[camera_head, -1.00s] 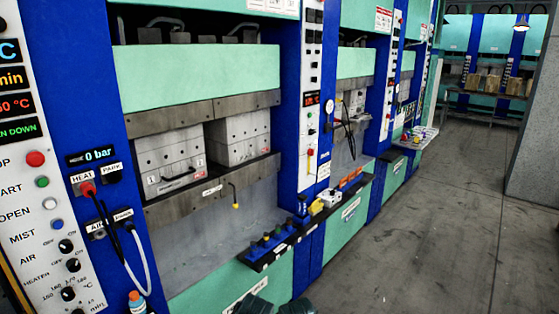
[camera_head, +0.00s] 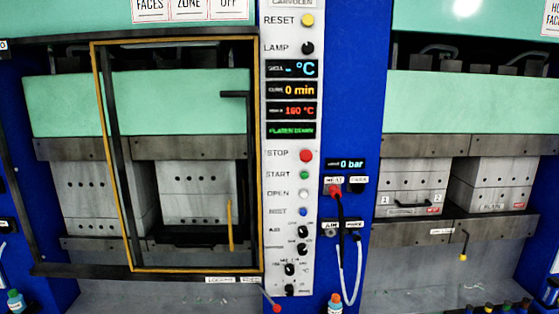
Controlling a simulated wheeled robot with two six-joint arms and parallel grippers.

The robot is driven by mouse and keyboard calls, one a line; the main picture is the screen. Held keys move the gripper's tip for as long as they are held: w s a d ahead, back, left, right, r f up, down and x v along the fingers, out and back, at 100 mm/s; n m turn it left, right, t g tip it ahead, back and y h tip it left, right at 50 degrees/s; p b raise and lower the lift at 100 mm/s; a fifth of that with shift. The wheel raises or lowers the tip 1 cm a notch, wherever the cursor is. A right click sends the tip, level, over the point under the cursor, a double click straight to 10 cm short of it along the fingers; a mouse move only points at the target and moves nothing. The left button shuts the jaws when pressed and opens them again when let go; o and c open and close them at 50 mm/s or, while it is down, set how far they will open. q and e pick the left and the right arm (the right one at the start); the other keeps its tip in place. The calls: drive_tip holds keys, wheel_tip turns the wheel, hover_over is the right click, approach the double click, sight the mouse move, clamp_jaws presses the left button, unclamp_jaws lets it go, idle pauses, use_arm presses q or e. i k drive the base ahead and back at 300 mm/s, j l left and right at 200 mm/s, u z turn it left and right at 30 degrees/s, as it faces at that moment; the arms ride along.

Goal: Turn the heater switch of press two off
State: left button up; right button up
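A white control panel (camera_head: 290,140) stands upright near the middle of the view. Its black heater knob (camera_head: 302,248) is low on the panel, below the similar air knob (camera_head: 303,231). The knob is too small to tell which way it points. The panel displays read "- °C", "0 min", "160 °C" and what looks like "PLATEN DOWN". I cannot read a press number on it. Neither of my grippers is in view.
A yellow-edged guard frame (camera_head: 98,120) stands in front of the left press, beside the panel. Hoses (camera_head: 345,265) hang from sockets on the blue column right of the panel. A red-ended lever (camera_head: 276,307) and an orange-capped bottle (camera_head: 335,304) are below.

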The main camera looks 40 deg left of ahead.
sight(302, 249)
drive_tip(key=u, duration=1.45)
